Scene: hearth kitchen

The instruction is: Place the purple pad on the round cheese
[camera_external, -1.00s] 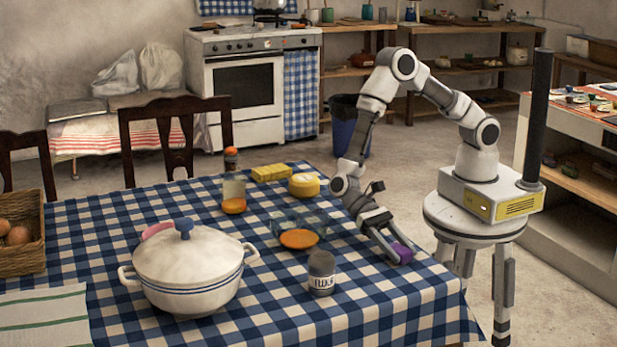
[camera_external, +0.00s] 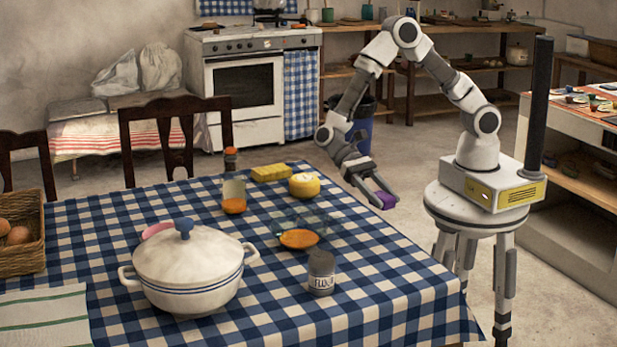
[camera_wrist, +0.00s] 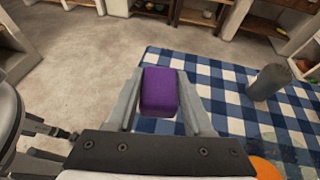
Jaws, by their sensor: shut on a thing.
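The purple pad (camera_wrist: 159,91) is between the two fingers of my gripper (camera_external: 381,198), which is shut on it. The cheese is not in the wrist view.
A yellow block (camera_external: 271,173) lies beside the cheese. A glass bowl (camera_external: 311,222), an orange disc (camera_external: 299,239), a grey labelled jar (camera_external: 321,272), a bottle (camera_external: 233,190) and a white lidded pot (camera_external: 188,268) stand on the checked tablecloth (camera_external: 400,290). The cloth's right side is free.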

